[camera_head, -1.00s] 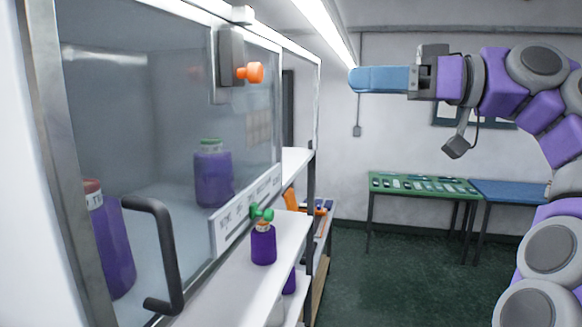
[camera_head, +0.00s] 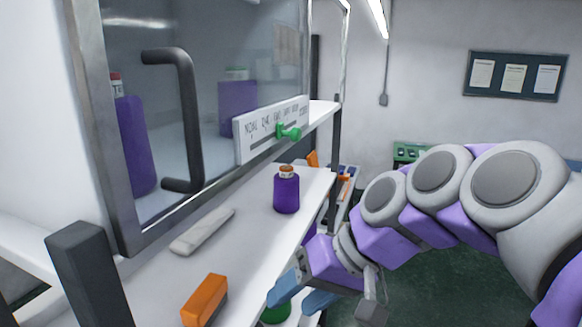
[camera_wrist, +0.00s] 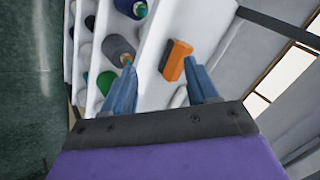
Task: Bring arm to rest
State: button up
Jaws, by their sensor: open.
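My arm, purple and grey, comes in from the right in the head view and folds down low. My gripper (camera_head: 300,294) has blue fingers and hangs beside the front edge of the white shelf (camera_head: 258,238). In the wrist view my gripper (camera_wrist: 165,92) shows its two blue fingers spread apart with nothing held between them. Beyond the fingers, an orange and dark block (camera_wrist: 176,60) lies on the white shelf, apart from them.
A glass-fronted cabinet (camera_head: 200,90) with a dark handle (camera_head: 188,120) stands at left. A purple bottle (camera_head: 286,192), a pale bar (camera_head: 203,231) and the orange block (camera_head: 205,300) are on the shelf. Green floor (camera_head: 440,285) lies right.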

jog(key=s+d+f+m+g+h+b, duration=0.1)
jog(key=s+d+f, duration=0.3)
jog(key=f, duration=0.5)
jog(key=s+d+f+m+g+h+b, duration=0.1)
jog(key=s+d+f+h, duration=0.3)
jog(key=s+f, duration=0.4)
jog(key=s+d+f+m+g+h+b, duration=0.1)
jog(key=s+d+f+h+b, duration=0.1)
jog(key=s+d+f, duration=0.3)
notch_tip(320, 180, down, 5)
jog(key=s+b, duration=0.1)
jog(key=s, duration=0.1)
jog(key=shift+s+r, duration=0.15)
jog(key=shift+s, duration=0.15)
jog(key=shift+a, duration=0.1)
